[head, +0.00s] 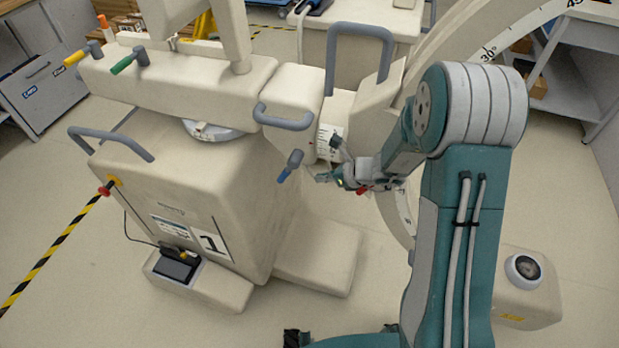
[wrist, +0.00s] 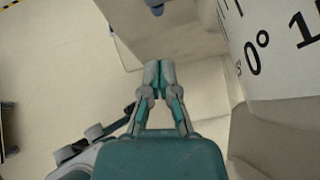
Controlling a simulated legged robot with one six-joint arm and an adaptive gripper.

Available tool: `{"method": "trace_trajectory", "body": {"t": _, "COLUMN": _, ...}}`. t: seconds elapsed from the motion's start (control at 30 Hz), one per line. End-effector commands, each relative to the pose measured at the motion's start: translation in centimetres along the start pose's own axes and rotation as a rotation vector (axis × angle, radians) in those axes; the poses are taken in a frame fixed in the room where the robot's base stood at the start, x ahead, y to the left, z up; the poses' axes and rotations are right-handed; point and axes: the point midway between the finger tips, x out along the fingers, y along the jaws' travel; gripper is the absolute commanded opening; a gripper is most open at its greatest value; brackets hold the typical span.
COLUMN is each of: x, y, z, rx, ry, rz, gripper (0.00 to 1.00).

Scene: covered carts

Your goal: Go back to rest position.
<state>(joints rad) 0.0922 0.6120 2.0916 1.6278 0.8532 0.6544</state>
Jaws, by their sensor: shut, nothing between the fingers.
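My gripper (head: 322,177) is at the end of my teal and grey arm, in the middle of the head view. It is beside the blue-tipped grey lever (head: 290,166) on the beige cart (head: 185,200), a little to the lever's right. In the wrist view my gripper (wrist: 159,68) points up the picture with its fingertips together and nothing between them. Floor and a beige cart part show beyond the fingertips. From the head view I cannot tell how far the fingertips are from the lever.
The curved arm with degree marks (head: 500,45) rises behind my arm; its scale (wrist: 275,45) is close on the right in the wrist view. Grey handles (head: 283,120) stick out of the cart. Yellow-black tape (head: 50,255) marks the floor at left. Open floor lies at front left.

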Motion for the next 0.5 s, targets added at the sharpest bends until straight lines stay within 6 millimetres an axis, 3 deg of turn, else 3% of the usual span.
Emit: {"method": "trace_trajectory", "body": {"t": 0.5, "x": -0.77, "y": 0.01, "z": -0.02, "rx": 0.001, "ry": 0.0, "rz": 0.0, "gripper": 0.0}}
